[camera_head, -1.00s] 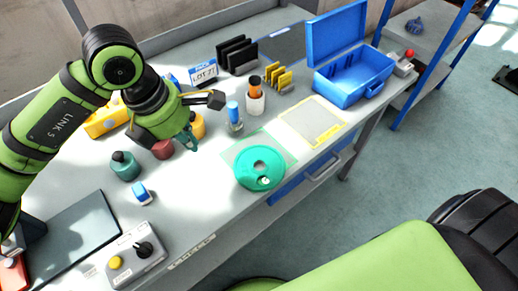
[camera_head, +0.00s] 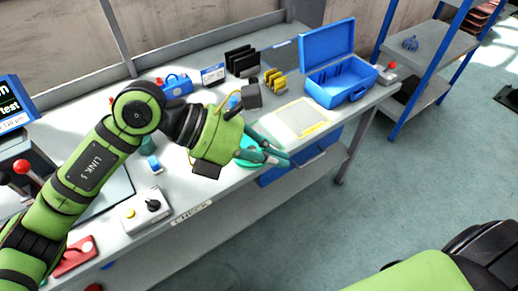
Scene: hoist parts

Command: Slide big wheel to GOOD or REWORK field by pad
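The teal big wheel (camera_head: 247,163) lies flat on the bench near its front edge, mostly hidden behind my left gripper. My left gripper (camera_head: 286,158) is over the wheel, its teal fingers angled to the right and their tips close together, with nothing seen between them. I cannot tell whether the fingers touch the wheel. A yellow-bordered field (camera_head: 304,117) lies on the bench just beyond and to the right of the fingertips; it looks empty. My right gripper is not in view.
An open blue case (camera_head: 336,90) stands at the right end of the bench. Yellow plates (camera_head: 275,82) and black plates (camera_head: 241,60) stand in racks at the back. A control box (camera_head: 142,208) sits at the front left. A blue-framed shelf (camera_head: 430,50) is beyond.

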